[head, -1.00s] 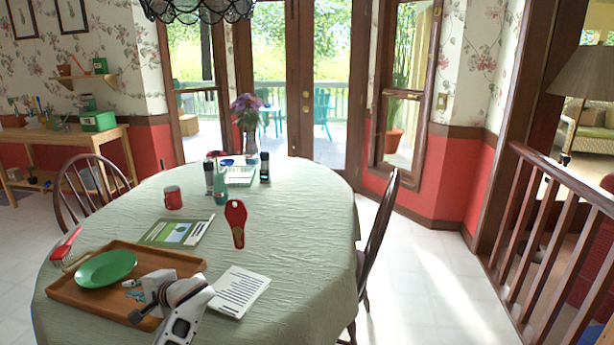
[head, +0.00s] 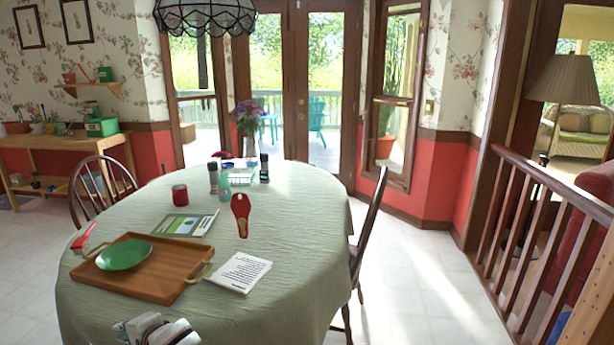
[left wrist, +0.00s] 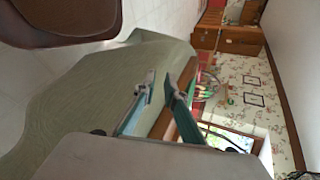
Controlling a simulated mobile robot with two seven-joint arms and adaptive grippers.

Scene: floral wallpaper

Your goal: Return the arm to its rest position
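My left gripper (left wrist: 159,82) shows in the left wrist view with its two fingers apart and nothing between them. In the head view only a white and grey part of my left arm (head: 157,331) shows at the bottom edge, in front of the table's near side. It is clear of the tray and touches nothing that I can see. The fingertips cannot be made out there. My right gripper is in neither view.
The table (head: 300,215) has a green cloth. A wooden tray (head: 180,277) holds a green plate (head: 124,255). A chair (head: 370,235) stands at right.

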